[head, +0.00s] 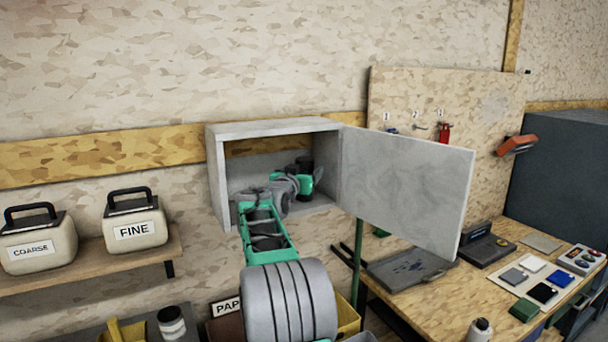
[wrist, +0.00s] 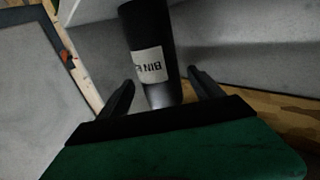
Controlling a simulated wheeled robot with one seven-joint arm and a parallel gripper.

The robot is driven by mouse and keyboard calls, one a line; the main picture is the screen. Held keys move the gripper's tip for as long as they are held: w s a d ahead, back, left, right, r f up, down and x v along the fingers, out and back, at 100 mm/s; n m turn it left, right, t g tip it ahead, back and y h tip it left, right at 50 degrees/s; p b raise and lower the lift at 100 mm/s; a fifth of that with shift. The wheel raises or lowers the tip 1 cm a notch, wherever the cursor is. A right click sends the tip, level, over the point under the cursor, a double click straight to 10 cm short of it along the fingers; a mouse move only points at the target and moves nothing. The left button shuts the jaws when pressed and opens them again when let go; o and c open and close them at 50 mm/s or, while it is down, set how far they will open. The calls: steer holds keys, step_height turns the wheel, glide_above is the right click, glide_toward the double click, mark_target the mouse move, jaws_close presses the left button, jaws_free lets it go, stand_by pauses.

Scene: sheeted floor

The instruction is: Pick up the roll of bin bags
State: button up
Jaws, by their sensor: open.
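The roll of bin bags is a dark cylinder (wrist: 145,25) with a white label, partly readable as "BIN", in the wrist view. My gripper (wrist: 161,78) is open, with one dark finger on each side of the roll's near end. I cannot tell whether either finger touches it. In the head view my gripper (head: 303,181) reaches inside the open grey wall cabinet (head: 228,180). A dark shape at the gripper there is mostly hidden by my arm.
The cabinet door (head: 405,190) stands open to the right of my arm. A shelf with COARSE (head: 38,240) and FINE (head: 135,220) boxes is at the left. A workbench (head: 450,300) with tools and coloured blocks is at the lower right.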

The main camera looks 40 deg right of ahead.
steer(key=shift+a, duration=0.1)
steer(key=shift+c, duration=0.9)
steer(key=shift+r, duration=0.1)
jaws_close()
